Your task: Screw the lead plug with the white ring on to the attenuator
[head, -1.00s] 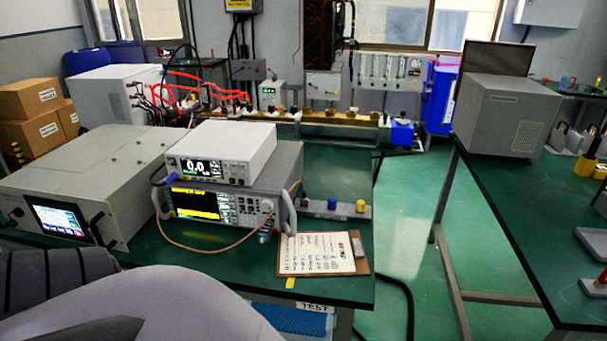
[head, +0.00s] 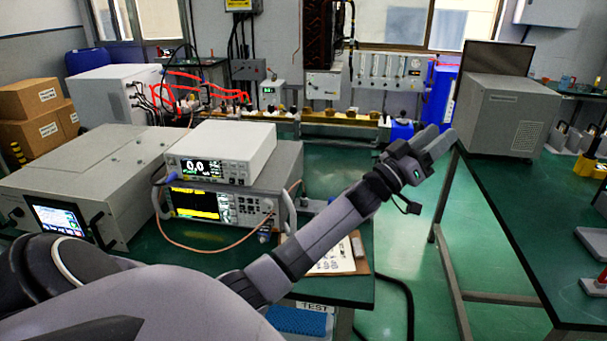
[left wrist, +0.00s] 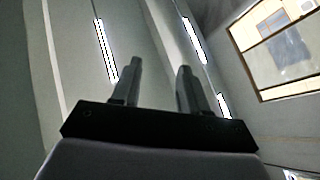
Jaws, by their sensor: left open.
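My left gripper (head: 432,138) is raised above the floor gap right of the bench, its fingers pointing up and to the right. In the left wrist view its two fingers (left wrist: 160,68) stand apart with nothing between them. A thin orange-brown lead (head: 195,250) loops from the front of the bench instrument (head: 205,204) down over the bench to its right side. I cannot make out a plug with a white ring or the attenuator. My right gripper is not in view.
A white meter (head: 255,150) sits on the bench instrument. A large grey cabinet unit (head: 90,175) stands to its left. A clipboard (head: 335,262) lies near the front edge, partly behind my forearm. Another green-topped bench (head: 530,225) is at the right, with open floor between.

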